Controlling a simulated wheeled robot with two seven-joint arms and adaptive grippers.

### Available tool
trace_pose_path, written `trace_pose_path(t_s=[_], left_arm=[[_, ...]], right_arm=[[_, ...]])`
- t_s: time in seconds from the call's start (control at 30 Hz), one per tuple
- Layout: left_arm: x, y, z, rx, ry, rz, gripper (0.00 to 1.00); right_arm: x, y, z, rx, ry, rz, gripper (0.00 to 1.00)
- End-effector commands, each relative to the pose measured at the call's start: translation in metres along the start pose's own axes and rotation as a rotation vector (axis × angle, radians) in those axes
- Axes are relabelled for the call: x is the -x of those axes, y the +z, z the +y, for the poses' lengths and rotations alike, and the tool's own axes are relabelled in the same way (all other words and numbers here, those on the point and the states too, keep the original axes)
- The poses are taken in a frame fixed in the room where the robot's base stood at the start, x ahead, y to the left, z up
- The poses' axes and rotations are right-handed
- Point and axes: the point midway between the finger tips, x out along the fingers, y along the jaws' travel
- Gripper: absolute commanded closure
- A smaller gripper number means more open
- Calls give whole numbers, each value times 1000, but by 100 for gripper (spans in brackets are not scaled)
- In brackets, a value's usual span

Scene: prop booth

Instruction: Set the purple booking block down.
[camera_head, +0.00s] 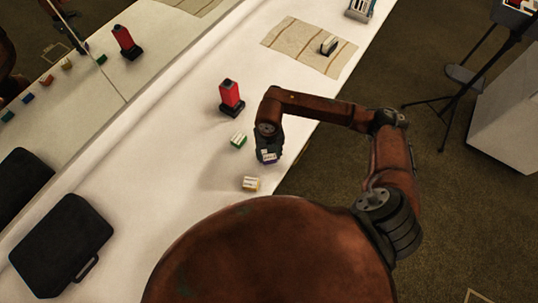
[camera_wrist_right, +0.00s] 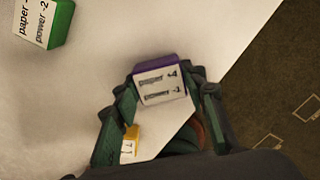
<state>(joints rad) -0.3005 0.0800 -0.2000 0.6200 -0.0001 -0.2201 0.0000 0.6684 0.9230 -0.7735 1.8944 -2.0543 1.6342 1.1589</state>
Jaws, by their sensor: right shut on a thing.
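The purple booking block (camera_wrist_right: 163,82) has a white label with printed lines and sits between the fingers of my right gripper (camera_wrist_right: 165,100) in the right wrist view. In the head view the purple block (camera_head: 270,159) shows just below my right gripper (camera_head: 268,154), over the white table (camera_head: 190,160) near its right edge. The right gripper is shut on it. I cannot tell whether the block touches the table. My left gripper is not in view.
A green block (camera_head: 238,140) and a yellow block (camera_head: 251,184) stand close by on the table. A red device on a black base (camera_head: 231,98) stands behind. A black case (camera_head: 62,245) lies at the lower left, and a striped cloth (camera_head: 295,44) at the back. A mirror runs along the left.

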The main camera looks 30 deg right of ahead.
Motion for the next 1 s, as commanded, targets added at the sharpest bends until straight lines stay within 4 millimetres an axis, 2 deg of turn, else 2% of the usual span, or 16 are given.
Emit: trace_pose_path(t_s=[0.4, 0.43, 0.5, 0.67, 1.0], left_arm=[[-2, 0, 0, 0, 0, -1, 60], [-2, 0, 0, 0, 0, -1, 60], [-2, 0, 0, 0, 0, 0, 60], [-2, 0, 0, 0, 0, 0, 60], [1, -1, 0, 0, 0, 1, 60]], right_arm=[[-9, 1, 0, 0, 1, -2, 86], [-8, 1, 0, -1, 0, -2, 60], [-8, 1, 0, -1, 1, -2, 55], [-8, 1, 0, -1, 1, -2, 44], [-3, 1, 0, -1, 1, -3, 44]])
